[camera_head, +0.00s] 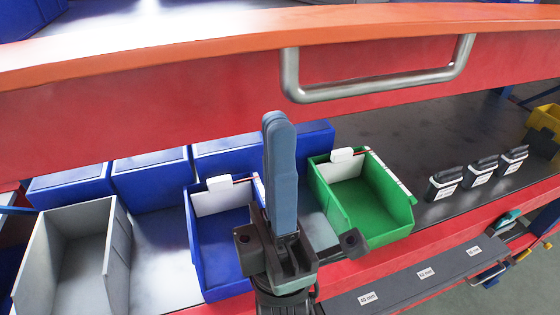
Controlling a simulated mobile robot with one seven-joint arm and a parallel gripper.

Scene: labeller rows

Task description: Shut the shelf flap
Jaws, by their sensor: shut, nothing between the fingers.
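The shelf flap (200,108) is a wide red panel with an orange upper edge, running across the upper part of the view. A grey metal bar handle (380,90) is fixed to its face, right of centre. The flap stands raised, with the shelf space below it open to view. My gripper (278,122) points upward in the middle of the view, its blue-grey fingers together and empty. Its tips overlap the flap's lower edge in the picture, left of and below the handle. I cannot tell whether they touch the flap.
On the dark shelf (460,125) below are a grey bin (112,262), blue bins (215,255) and a green bin (390,210). Several small dark labelled devices (443,183) stand to the right. A yellow bin (546,120) is at the right edge. A labelled rail (400,285) runs along the front.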

